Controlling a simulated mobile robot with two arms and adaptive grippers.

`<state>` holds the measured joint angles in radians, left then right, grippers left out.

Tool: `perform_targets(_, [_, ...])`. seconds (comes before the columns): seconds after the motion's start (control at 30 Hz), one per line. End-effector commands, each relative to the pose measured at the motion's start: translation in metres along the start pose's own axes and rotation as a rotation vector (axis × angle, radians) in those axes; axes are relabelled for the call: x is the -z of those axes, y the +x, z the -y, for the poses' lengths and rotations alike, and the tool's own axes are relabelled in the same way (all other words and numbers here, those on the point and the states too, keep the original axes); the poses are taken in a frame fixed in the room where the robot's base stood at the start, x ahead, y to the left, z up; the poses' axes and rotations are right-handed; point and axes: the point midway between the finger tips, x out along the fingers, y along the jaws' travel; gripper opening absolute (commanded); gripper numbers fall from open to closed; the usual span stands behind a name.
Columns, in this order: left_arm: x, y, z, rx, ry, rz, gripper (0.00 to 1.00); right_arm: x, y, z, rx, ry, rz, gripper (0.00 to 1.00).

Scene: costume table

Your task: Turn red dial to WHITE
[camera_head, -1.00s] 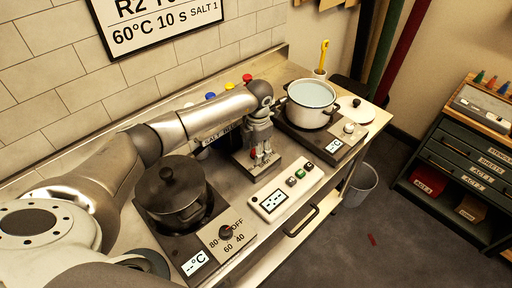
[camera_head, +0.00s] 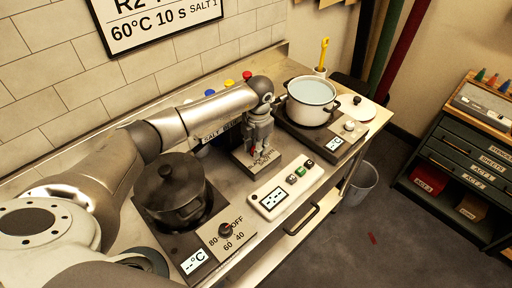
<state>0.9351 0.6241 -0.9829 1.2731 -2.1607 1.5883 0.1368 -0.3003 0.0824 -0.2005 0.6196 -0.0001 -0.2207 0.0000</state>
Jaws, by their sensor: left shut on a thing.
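Only a bit of red shows at the fingers; the rest of the dial is hidden. Lettering on the box is too small and too covered to read, so I cannot tell where the dial points. My right gripper is not in view.
A dark lidded pot (camera_head: 178,190) stands on the near hot plate, which has its own knob (camera_head: 226,230). A white pot of liquid (camera_head: 312,101) stands on the far plate. A white control box (camera_head: 286,189) with a display and buttons lies in front of the dial box.

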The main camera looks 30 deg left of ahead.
Motion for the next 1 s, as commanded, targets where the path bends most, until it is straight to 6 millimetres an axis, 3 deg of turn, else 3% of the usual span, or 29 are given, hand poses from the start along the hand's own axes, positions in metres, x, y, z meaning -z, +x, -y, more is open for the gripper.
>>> perform_targets(0.6, [-0.001,0.000,-0.001,-0.002,-0.487,-0.028,0.02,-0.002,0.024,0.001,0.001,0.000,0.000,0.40])
perform_targets(1.0, [-0.001,-0.001,-0.001,-0.001,-0.637,-0.037,0.02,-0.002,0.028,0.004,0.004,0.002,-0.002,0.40])
